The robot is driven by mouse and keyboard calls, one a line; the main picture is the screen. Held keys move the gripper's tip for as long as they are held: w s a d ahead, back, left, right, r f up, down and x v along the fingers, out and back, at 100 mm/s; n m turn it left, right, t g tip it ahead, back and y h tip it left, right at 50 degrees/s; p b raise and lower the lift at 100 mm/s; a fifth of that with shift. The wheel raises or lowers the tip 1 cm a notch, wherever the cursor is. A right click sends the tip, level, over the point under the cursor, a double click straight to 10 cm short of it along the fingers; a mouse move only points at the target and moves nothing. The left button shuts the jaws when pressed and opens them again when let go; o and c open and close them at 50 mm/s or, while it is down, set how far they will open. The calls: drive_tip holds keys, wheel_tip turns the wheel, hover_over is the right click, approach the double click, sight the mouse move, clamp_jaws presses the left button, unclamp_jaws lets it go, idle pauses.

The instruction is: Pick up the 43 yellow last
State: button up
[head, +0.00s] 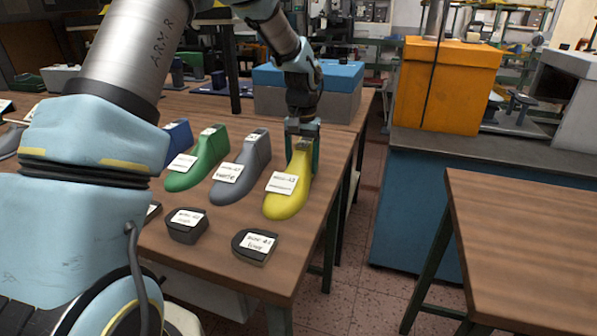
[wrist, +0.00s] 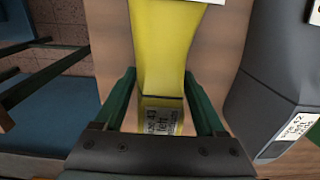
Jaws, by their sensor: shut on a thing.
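The yellow last (head: 290,190) stands at the right end of a row of lasts near the table's right edge, with a white label on its top. My gripper (head: 303,140) is at its raised heel end, pointing down, with a finger on each side. In the wrist view the yellow last (wrist: 162,50) runs up between the two green fingers, and a label reading about "43 left" shows on its heel top. My gripper (wrist: 163,108) is shut on the yellow last. The last appears to rest on the table; I cannot tell of any gap beneath it.
A grey last (head: 240,178) stands close on the left; it also shows in the wrist view (wrist: 270,85). Beyond it are a green last (head: 198,165) and a blue last (head: 177,138). Two dark labelled blocks (head: 255,250) (head: 187,228) lie in front. The table's right edge is close.

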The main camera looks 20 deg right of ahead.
clamp_jaws()
drive_tip(key=shift+r, duration=0.15)
